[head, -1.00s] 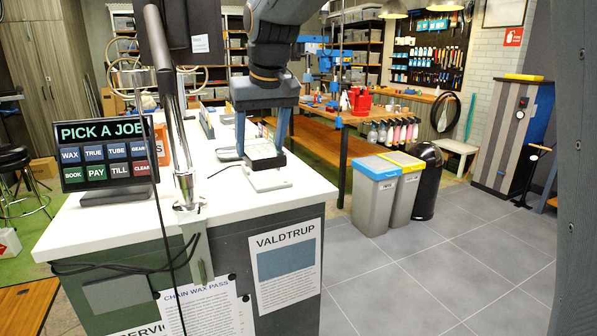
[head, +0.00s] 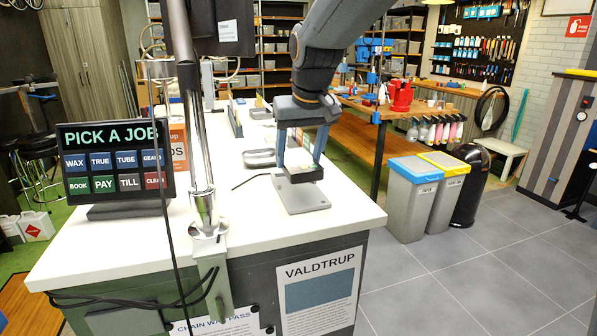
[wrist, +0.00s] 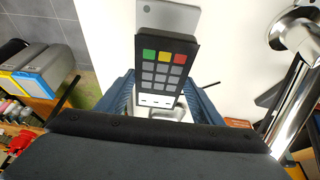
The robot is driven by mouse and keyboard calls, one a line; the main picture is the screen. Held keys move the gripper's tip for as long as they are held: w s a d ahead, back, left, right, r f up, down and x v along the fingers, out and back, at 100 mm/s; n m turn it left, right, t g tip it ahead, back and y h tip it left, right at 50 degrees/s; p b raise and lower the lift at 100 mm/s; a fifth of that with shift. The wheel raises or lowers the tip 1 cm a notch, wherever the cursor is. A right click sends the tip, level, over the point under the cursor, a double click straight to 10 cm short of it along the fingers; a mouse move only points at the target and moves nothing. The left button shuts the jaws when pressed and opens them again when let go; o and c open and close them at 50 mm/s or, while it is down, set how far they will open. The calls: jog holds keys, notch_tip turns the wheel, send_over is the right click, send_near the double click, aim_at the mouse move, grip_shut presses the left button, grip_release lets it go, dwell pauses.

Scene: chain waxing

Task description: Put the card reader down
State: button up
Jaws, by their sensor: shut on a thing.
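The card reader (wrist: 164,72) is dark with a grey keypad and green, yellow and red keys, clear in the wrist view. In the head view, the reader (head: 303,174) shows as a small dark block between the fingers, over the counter. My gripper (head: 301,163) points down and is shut on it; the blue fingers flank it in the wrist view (wrist: 162,92). A grey stand plate (head: 304,198) lies on the white counter (head: 240,215) under and in front of the reader; it also shows in the wrist view (wrist: 180,17). I cannot tell whether reader and plate touch.
A job screen (head: 115,160) stands left on the counter, with a metal post (head: 203,140) before it. A grey tray (head: 262,157) lies behind the gripper. Bins (head: 412,200) stand on the floor to the right. The counter's front right is clear.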

jog(key=shift+d+f, duration=0.1)
jog(key=shift+f, duration=0.7)
jog(key=shift+f+p, duration=0.55)
jog(key=shift+f, duration=1.1)
jog(key=shift+f, duration=0.15)
jog(key=o, duration=1.3)
jog(key=b+v, duration=0.2)
jog(key=v, duration=1)
